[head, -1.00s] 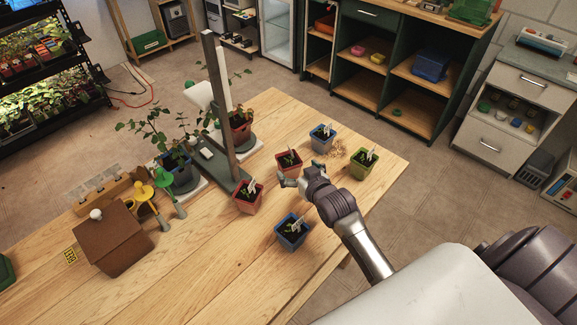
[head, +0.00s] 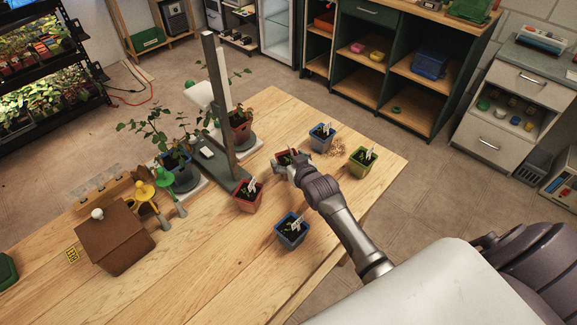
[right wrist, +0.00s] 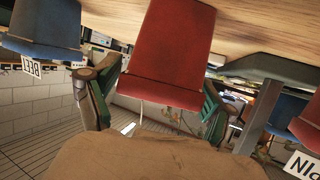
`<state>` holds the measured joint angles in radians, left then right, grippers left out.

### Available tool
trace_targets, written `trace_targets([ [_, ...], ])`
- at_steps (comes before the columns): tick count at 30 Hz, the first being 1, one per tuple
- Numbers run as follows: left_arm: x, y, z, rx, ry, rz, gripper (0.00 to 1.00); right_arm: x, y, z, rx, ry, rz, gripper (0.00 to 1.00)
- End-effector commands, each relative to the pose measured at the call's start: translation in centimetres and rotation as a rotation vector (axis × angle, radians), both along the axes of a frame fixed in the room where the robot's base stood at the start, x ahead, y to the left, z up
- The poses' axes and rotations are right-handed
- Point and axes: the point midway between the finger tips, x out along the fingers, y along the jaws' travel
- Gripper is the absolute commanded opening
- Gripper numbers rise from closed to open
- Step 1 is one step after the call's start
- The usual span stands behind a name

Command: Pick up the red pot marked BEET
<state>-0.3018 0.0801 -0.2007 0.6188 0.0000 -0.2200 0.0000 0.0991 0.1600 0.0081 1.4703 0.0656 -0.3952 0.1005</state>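A red pot (head: 281,162) with a seedling stands on the table; in the right wrist view, which is upside down, this red pot (right wrist: 168,55) is large in the middle. My right gripper (head: 287,168) is around it, with one finger on each side; in the right wrist view, my right gripper (right wrist: 155,98) shows a gap at its left finger, so it looks open. I cannot read this pot's label. A second red pot (head: 247,204) stands nearer the stand; a red pot at the wrist view's right edge (right wrist: 309,122) has a tag ending in "IN". My left gripper is not in view.
A blue pot (head: 321,145) stands behind; the blue pot at the wrist view's left (right wrist: 42,28) has a tag reading BEET. Another blue pot (head: 291,240) and a green pot (head: 359,170) are near my right arm. A post (head: 222,110) rises left of the pots.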

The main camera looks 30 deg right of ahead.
Motion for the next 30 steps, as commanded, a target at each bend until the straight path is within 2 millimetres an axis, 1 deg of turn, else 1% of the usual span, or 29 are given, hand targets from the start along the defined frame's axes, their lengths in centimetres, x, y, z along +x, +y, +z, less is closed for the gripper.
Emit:
trace_targets([
  [1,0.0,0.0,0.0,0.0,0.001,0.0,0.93,0.0,0.0,0.0,0.0,0.0,0.0,0.68],
  [8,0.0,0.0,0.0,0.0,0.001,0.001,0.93,0.0,0.0,0.0,0.0,0.001,0.0,0.3],
  [16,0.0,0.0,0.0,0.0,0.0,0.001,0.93,0.0,0.0,0.2,0.0,-0.001,0.0,0.29],
  [20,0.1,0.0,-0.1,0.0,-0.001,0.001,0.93,0.0,0.0,0.9,0.0,-0.002,0.0,0.29],
  [23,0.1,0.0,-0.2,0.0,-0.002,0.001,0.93,0.0,0.0,2.0,0.0,-0.005,0.0,0.29],
  [26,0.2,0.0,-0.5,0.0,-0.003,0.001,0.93,0.1,0.0,3.9,0.0,-0.007,0.001,0.29],
  [27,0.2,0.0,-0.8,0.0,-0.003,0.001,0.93,0.3,-0.4,4.5,-0.004,-0.006,0.0,0.29],
  [30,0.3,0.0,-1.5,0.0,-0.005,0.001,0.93,1.8,-2.3,5.6,-0.007,-0.006,-0.002,0.29],
])
